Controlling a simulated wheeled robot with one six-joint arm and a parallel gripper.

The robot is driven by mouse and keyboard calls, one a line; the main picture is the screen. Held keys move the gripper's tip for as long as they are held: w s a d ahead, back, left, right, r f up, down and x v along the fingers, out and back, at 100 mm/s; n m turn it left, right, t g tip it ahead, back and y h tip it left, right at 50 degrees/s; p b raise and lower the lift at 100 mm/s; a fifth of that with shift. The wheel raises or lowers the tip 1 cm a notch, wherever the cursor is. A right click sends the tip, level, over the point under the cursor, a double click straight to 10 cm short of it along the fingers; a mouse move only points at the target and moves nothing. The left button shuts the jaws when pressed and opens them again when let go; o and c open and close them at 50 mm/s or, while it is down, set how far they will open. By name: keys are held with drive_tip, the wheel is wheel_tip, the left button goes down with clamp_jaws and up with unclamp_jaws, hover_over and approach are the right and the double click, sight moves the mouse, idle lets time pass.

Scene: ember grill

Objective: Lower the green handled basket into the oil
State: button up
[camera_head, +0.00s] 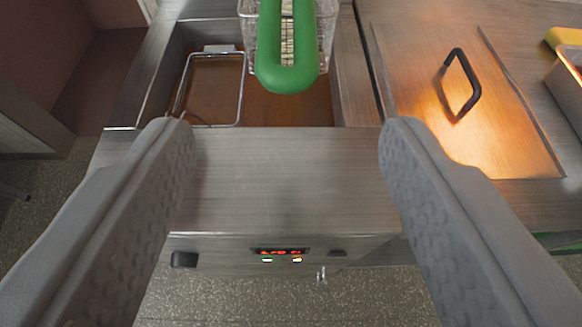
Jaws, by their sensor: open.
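The green handle (289,78) of the basket points toward me at the top middle of the view. The wire basket (328,22) behind it holds pale sticks and is cut off by the top edge. It is at the back of the fryer, over brown oil (290,108) in the vat; I cannot tell its height above the oil. My gripper (280,135) is open and empty. Its two grey fingers stand wide apart, with the handle beyond them, between their tips in the picture and not touched.
A wire frame (210,90) sits at the left of the vat. The fryer's steel front (285,180) has a lit red display (281,251). To the right is a steel lid (500,110) with a black handle (461,85). A metal container (568,80) stands at the far right.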

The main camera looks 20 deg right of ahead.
drive_tip(key=x, duration=0.9)
drive_tip(key=shift+w, duration=0.15)
drive_tip(key=shift+f, duration=0.1)
clamp_jaws()
wheel_tip(320, 180, up, 5)
drive_tip(key=shift+f, duration=0.1)
idle(0.8)
drive_tip(key=shift+s+a, duration=0.2)
drive_tip(key=shift+s, duration=0.6)
drive_tip(key=shift+s+a, duration=0.2)
drive_tip(key=shift+s, duration=0.55)
drive_tip(key=shift+s+a, duration=0.2)
drive_tip(key=shift+s, duration=0.6)
